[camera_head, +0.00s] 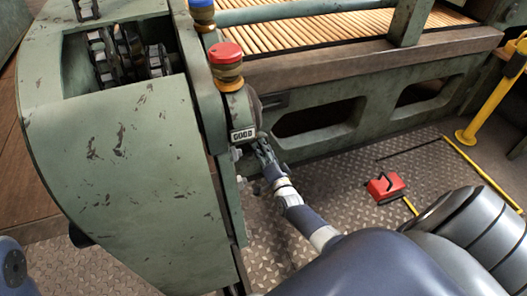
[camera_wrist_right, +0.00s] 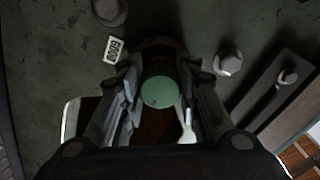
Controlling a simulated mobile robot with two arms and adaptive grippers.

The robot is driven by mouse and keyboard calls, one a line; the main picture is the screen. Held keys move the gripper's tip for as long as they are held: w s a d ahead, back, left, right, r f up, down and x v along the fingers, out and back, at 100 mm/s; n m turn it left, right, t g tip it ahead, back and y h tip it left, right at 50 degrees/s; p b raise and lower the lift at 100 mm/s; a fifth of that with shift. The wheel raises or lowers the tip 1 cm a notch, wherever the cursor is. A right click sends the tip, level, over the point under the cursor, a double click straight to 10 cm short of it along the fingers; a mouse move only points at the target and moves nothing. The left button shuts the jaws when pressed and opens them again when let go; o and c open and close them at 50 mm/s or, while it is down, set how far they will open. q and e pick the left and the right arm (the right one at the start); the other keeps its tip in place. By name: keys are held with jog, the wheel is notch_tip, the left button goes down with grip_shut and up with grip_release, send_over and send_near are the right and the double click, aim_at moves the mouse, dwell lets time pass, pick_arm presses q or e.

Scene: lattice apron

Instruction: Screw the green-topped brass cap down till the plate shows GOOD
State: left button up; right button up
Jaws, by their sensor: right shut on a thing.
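The green-topped brass cap (camera_wrist_right: 160,92) sits between the fingers of my right gripper in the right wrist view. Its round green top faces the camera, and its darker body runs back toward the machine wall. My right gripper (camera_head: 264,150) is shut on the cap, at the side of the green machine. The cap itself is hidden by the gripper in the head view. The small pale plate (camera_head: 243,134) is on the machine just above the gripper. It also shows tilted in the right wrist view (camera_wrist_right: 115,49) and appears to read GOOD. My left gripper is not in view.
A red-topped knob (camera_head: 225,54) and a blue-topped one (camera_head: 201,5) stand above the plate. Bolt heads (camera_wrist_right: 229,63) flank the cap. A red box (camera_head: 385,187) lies on the metal floor near a yellow post (camera_head: 482,110). Floor around the box is mostly clear.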

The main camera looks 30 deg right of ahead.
jog(key=shift+m, duration=0.6)
jog(key=o, duration=1.1)
jog(key=shift+s, duration=0.1)
jog(key=v, duration=1.1)
jog(key=shift+s, duration=0.4)
jog(key=shift+f, duration=0.1)
